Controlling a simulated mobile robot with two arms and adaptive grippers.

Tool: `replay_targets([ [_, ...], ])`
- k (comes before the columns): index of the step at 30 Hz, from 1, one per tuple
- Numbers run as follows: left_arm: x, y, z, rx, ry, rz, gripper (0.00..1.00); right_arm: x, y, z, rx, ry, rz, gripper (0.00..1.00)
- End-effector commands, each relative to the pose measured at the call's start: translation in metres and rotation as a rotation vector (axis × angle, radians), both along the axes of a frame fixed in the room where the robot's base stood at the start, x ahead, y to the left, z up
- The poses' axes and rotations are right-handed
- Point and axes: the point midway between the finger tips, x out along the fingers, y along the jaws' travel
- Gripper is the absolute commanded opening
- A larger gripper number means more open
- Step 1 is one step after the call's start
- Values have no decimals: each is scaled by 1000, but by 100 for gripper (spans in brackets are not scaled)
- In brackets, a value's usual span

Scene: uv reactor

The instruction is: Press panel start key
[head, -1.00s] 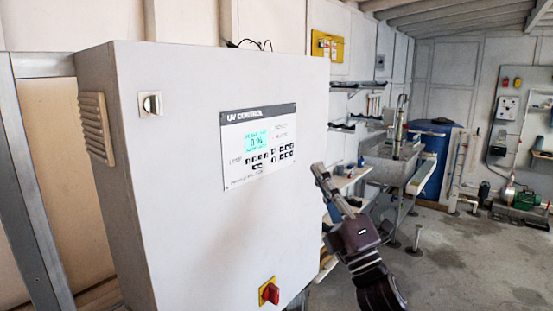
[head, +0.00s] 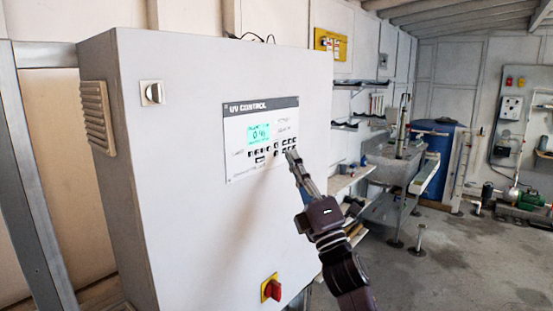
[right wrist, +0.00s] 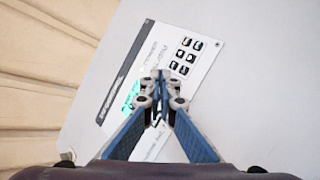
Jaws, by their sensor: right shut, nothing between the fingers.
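The UV control panel (head: 238,168) is a white plate on the front of the grey cabinet (head: 200,215). It has a lit green screen (head: 258,135) and several small black keys (head: 265,151); their labels are too small to read. My right gripper (head: 290,154) is shut and empty, its tips at the lower right of the panel by the right-hand keys. I cannot tell whether it touches them. In the right wrist view the shut fingertips (right wrist: 160,76) lie over the panel (right wrist: 140,50), with several black keys (right wrist: 185,55) showing beyond them. My left gripper is not in view.
A red and yellow rotary switch (head: 271,288) is low on the cabinet, and a small grey knob (head: 152,92) is at its upper left. Shelves, a sink bench (head: 395,165) and a blue barrel (head: 435,155) stand behind at right. Floor at right is mostly clear.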

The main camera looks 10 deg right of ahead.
Motion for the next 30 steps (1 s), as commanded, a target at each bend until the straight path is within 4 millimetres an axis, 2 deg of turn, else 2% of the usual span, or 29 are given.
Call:
replay_targets([
  [7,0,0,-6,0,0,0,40,9,7,1,-2,-1,0,0],
  [30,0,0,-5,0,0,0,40,9,7,0,-1,0,0,0],
])
